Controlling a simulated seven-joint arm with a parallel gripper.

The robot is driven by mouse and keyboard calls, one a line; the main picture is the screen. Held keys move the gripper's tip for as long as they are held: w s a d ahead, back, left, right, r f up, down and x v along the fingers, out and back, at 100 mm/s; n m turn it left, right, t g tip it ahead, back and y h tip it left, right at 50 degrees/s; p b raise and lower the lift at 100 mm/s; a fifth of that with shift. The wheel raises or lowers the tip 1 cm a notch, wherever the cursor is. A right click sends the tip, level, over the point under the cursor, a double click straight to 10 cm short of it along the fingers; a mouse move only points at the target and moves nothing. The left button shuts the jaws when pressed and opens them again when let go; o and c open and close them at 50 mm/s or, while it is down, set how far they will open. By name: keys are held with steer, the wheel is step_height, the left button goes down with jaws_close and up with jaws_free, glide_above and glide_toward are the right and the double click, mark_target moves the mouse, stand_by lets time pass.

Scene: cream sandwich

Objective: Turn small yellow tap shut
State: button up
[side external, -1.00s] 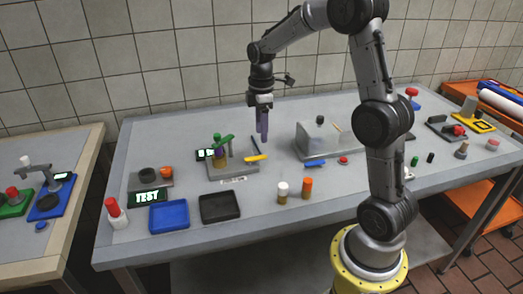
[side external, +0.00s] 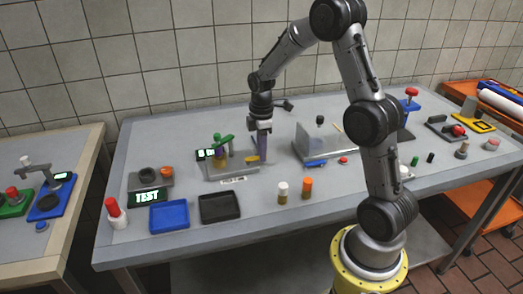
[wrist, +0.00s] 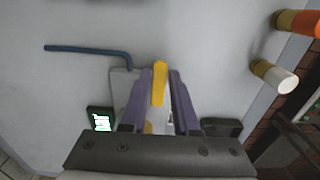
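The small yellow tap handle (side external: 252,159) sticks out at the right end of a grey fixture (side external: 213,175) on the table; my gripper partly hides it in the side view. In the wrist view the yellow handle (wrist: 160,80) lies between my two purple fingers, with gaps on both sides. My gripper (side external: 262,155) points down at the handle. In the wrist view my gripper (wrist: 160,88) is open, its fingers apart on either side of the handle. Whether a finger touches it, I cannot tell. A green handle (side external: 224,140) stands on the same fixture.
A blue bent key (wrist: 90,50) lies near the fixture. A small lit display (side external: 205,154) stands behind it. Blue (side external: 169,215) and black (side external: 219,206) trays and white-capped (side external: 283,192) and orange-capped (side external: 307,188) bottles are in front.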

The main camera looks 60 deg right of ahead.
jaws_close()
steer(key=shift+a+m, duration=0.1)
steer(key=shift+m, duration=0.2)
steer(key=m, duration=0.1)
steer(key=a+m, duration=0.1)
steer(key=m, duration=0.1)
steer(key=shift+s+m, duration=0.3)
steer(key=shift+s, duration=0.1)
steer(key=m, duration=0.1)
steer(key=a+m, duration=0.1)
steer(key=m, duration=0.2)
steer(key=shift+s+a+r+m, duration=0.1)
steer(key=shift+s+a+m, duration=0.1)
steer(key=shift+a+m, duration=0.15)
steer(key=m, duration=0.1)
steer(key=a+m, duration=0.1)
steer(key=m, duration=0.2)
steer(key=shift+w+a, duration=0.15)
steer(key=shift+a, duration=0.2)
steer(key=shift+w+a+m, duration=0.15)
steer(key=shift+a+m, duration=0.1)
steer(key=shift+m, duration=0.6)
steer(key=shift+w+a+m, duration=0.2)
steer(key=shift+m, duration=0.65)
steer(key=shift+w+a+m, duration=0.15)
steer(key=shift+a+m, duration=0.1)
steer(key=shift+m, duration=0.6)
steer(key=shift+o, duration=2.3)
jaws_free()
